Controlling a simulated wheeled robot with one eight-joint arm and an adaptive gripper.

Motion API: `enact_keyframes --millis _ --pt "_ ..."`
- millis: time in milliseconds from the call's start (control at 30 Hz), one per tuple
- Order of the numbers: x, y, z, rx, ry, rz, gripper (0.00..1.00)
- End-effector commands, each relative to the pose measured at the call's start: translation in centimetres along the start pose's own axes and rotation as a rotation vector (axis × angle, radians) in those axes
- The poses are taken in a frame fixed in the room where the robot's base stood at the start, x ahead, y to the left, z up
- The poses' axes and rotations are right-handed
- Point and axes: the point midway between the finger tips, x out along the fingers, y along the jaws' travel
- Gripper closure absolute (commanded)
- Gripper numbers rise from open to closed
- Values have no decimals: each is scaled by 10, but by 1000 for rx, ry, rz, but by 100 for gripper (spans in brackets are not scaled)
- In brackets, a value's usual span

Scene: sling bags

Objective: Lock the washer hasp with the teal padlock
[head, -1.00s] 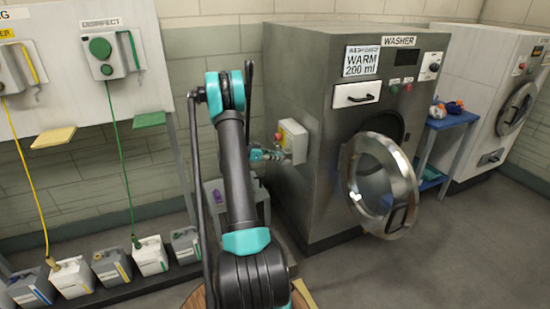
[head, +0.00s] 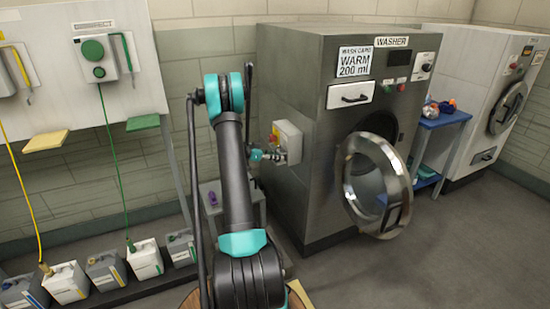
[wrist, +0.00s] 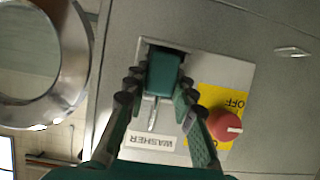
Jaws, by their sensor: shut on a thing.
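A teal padlock (wrist: 163,73) sits between the fingers of my gripper (wrist: 158,86), which is shut on it, in the wrist view. A thin metal bar, perhaps part of the shackle or hasp, shows below it at a dark recess in the plate. Whether the padlock goes through the hasp cannot be told. In the head view my gripper (head: 264,156) is at the left of the washer's switch box (head: 288,141); the padlock is too small to make out there. The box has a red knob (wrist: 223,124) on a yellow OFF plate and an upside-down WASHER label (wrist: 152,142).
The washer (head: 310,150) has its round door (head: 405,190) swung open. A small grey stand (head: 233,205) with a purple item (head: 212,199) is beside it. Several jugs stand at lower left. A blue shelf (head: 446,119) is at right. Floor at lower right is clear.

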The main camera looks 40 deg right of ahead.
Motion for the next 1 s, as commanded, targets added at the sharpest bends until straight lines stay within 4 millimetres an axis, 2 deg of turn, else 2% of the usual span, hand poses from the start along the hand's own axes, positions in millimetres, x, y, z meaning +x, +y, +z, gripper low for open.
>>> enact_keyframes --millis 867,900,1000 --pt "2 0 2 0 0 0 100" --pt "2 0 2 0 0 0 74" --pt "2 0 2 0 0 0 62"
